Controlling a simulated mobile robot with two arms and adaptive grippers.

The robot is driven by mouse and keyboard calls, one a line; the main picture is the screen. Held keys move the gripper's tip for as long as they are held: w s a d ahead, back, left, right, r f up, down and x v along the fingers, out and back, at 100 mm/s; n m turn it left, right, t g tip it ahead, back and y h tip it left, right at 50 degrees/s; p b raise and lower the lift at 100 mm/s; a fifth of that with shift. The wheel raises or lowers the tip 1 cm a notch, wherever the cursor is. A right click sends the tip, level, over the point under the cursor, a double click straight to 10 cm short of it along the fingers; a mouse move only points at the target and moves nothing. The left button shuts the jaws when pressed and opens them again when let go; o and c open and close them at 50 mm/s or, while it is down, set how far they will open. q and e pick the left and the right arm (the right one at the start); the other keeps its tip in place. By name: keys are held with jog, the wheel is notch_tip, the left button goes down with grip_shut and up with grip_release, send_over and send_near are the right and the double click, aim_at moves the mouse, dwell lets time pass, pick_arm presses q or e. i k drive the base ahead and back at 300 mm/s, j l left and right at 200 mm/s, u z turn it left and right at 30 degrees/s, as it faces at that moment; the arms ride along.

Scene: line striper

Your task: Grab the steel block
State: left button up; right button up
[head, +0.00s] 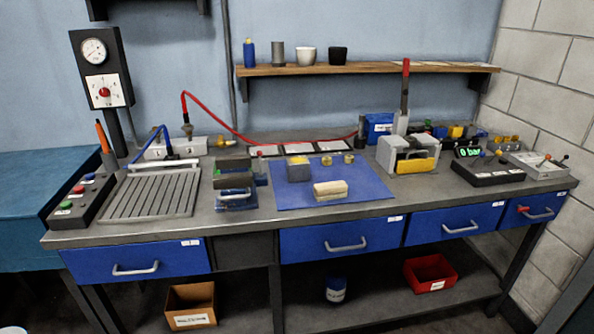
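A dark grey metal cube with a yellowish patch on top (299,171), likely the steel block, sits on the blue mat (372,190) near its back left. A pale beige block (330,190) lies in front of it on the mat. Two small brass pieces (327,160) (348,158) stand to the cube's right. Neither of my grippers is in view.
A vise (235,190) stands left of the mat, beside a slotted grey plate (150,195). A grey press with a red-tipped lever (408,154) stands to the right. A wooden shelf (370,69) hangs above. The mat's front edge is clear.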

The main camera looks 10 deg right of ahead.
aim_at(298, 168)
jog(key=i+j+z, duration=0.15)
jog(key=j, duration=0.2)
jog(key=i+j+z, duration=0.35)
jog(key=j, duration=0.35)
jog(key=i, duration=0.05)
